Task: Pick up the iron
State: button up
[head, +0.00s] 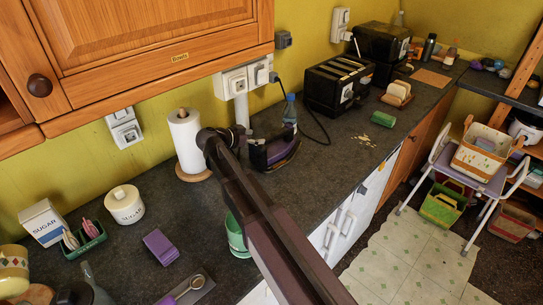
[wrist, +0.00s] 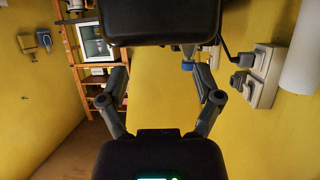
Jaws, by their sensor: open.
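The iron (head: 275,153), dark with a purple tint, rests on the dark worktop near the wall in the head view. I cannot make out the iron in the wrist view.
The paper towel roll (head: 186,142) stands left of the iron, a blue-capped bottle (head: 290,110) behind it and a black toaster (head: 338,86) to the right. A green cup (head: 237,236) and purple box (head: 160,247) are nearer. The wall cupboard (head: 150,50) overhangs the left.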

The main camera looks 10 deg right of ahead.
aim_at(268, 136)
jog(key=shift+x, duration=0.85)
jog(key=shift+b+x, duration=1.1)
jog(key=shift+x, duration=0.8)
jog(key=shift+w+d+f, duration=0.3)
jog(key=shift+d+f, duration=0.05)
jog(key=shift+d, duration=0.15)
jog(key=shift+r, duration=0.1)
grip_shut()
